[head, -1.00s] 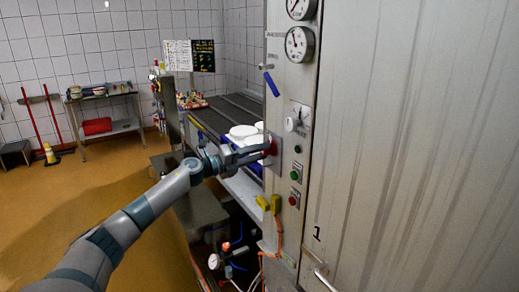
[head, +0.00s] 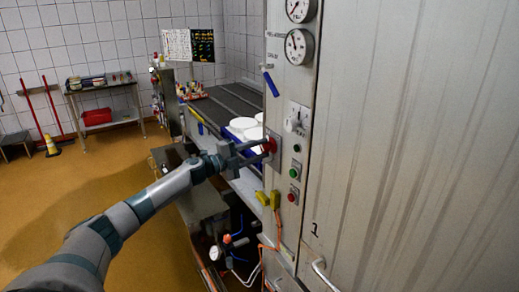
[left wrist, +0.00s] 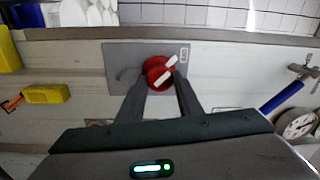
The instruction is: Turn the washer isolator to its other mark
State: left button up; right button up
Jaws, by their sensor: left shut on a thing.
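The washer isolator is a round red knob (left wrist: 157,74) with a white bar across it, on a grey plate (left wrist: 115,60) in the left wrist view. In that view the white bar lies at a slant. In the head view the red knob (head: 270,145) sits on the narrow side panel of the tall metal cabinet. My left gripper (left wrist: 160,86) is shut on the knob, one finger at each side of it; it also shows in the head view (head: 262,148). The fingers hide part of the knob in the head view. My right gripper is not in view.
The panel carries gauges (head: 298,46), a selector dial (head: 297,118), a green button (head: 294,173), a red button (head: 293,196) and a blue-handled lever (head: 271,84). Yellow plugs (head: 275,200) hang below. A conveyor with white moulds (head: 243,122) stands behind the gripper. Open floor lies at left.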

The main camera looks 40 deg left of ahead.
pick_arm(q)
jog(key=o, duration=1)
jog(key=shift+o, duration=0.2)
jog(key=shift+s+a+f, duration=0.1)
jog(key=shift+s, duration=0.05)
jog(key=shift+s+a+f+b, duration=0.1)
jog(key=shift+s+a+b, duration=0.1)
jog(key=shift+s+b, duration=0.25)
jog(key=b+v, duration=0.7)
jog(key=v, duration=0.9)
jog(key=shift+a, duration=0.1)
